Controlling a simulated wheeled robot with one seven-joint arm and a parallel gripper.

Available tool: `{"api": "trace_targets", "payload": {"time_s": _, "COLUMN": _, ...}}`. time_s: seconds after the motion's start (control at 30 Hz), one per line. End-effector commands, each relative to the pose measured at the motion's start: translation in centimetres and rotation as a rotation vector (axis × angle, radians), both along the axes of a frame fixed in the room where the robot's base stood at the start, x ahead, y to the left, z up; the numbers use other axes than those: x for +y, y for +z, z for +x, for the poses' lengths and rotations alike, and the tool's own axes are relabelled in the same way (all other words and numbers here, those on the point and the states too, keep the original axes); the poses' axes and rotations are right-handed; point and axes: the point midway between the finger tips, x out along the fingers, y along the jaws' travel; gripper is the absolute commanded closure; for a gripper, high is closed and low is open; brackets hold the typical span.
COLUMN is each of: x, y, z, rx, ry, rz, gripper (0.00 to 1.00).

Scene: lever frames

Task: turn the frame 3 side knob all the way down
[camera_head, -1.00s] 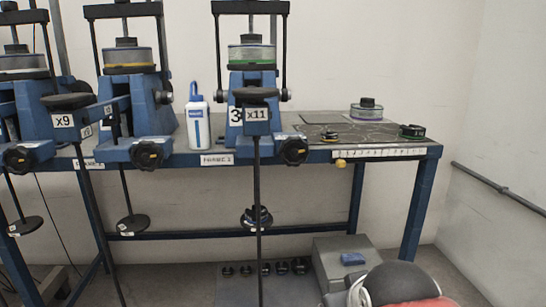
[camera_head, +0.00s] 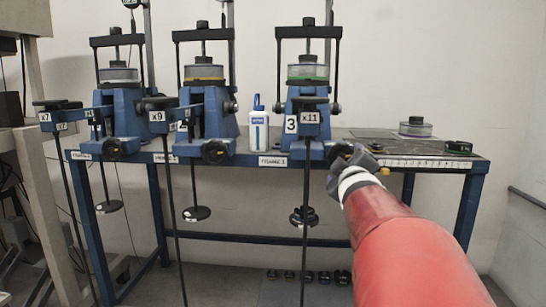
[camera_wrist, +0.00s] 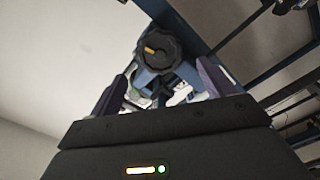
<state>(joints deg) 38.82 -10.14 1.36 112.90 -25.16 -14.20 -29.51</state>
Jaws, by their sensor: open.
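Frame 3 (camera_head: 291,124) is the blue lever frame marked "3" at the right end of the row, with an x11 label on its lever. Its black side knob is mostly hidden behind my gripper (camera_head: 350,158) in the head view. In the wrist view a black round knob (camera_wrist: 158,54) with a yellow mark faces me, just beyond and above the gap between the fingers. My gripper (camera_wrist: 163,90) is open there, a finger to each side, with nothing between the fingertips. No contact with the knob shows.
Two more lever frames with black knobs (camera_head: 216,151) stand to the left. A white bottle (camera_head: 259,132) stands just left of frame 3. Hanging rods and weights (camera_head: 304,216) drop below the table edge (camera_head: 230,160). A round dish (camera_head: 415,127) sits at the table's right.

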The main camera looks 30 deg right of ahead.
Motion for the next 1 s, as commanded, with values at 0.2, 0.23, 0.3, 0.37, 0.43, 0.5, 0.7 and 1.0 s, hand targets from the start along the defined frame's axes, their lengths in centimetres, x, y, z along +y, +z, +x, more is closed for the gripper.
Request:
{"api": "trace_targets", "payload": {"time_s": 0.2, "x": -1.8, "y": -0.1, "z": 2.8, "rx": 0.001, "ry": 0.0, "rz": 0.004, "gripper": 0.18}}
{"api": "trace_targets", "payload": {"time_s": 0.23, "x": -2.0, "y": -0.1, "z": 3.2, "rx": 0.0, "ry": 0.0, "rz": 0.005, "gripper": 0.18}}
{"api": "trace_targets", "payload": {"time_s": 0.3, "x": -2.6, "y": -0.1, "z": 4.1, "rx": 0.0, "ry": 0.0, "rz": 0.005, "gripper": 0.18}}
{"api": "trace_targets", "payload": {"time_s": 0.37, "x": -3.0, "y": -0.1, "z": 4.9, "rx": 0.001, "ry": -0.001, "rz": 0.005, "gripper": 0.18}}
{"api": "trace_targets", "payload": {"time_s": 0.43, "x": -3.6, "y": -0.1, "z": 5.8, "rx": 0.0, "ry": -0.001, "rz": 0.006, "gripper": 0.18}}
{"api": "trace_targets", "payload": {"time_s": 0.5, "x": -4.1, "y": -0.1, "z": 6.6, "rx": 0.0, "ry": -0.001, "rz": 0.006, "gripper": 0.18}}
{"api": "trace_targets", "payload": {"time_s": 0.7, "x": -4.2, "y": 0.0, "z": 6.8, "rx": 0.0, "ry": -0.001, "rz": 0.004, "gripper": 0.39}}
{"api": "trace_targets", "payload": {"time_s": 1.0, "x": -4.2, "y": -0.1, "z": 6.8, "rx": 0.0, "ry": 0.0, "rz": 0.006, "gripper": 0.75}}
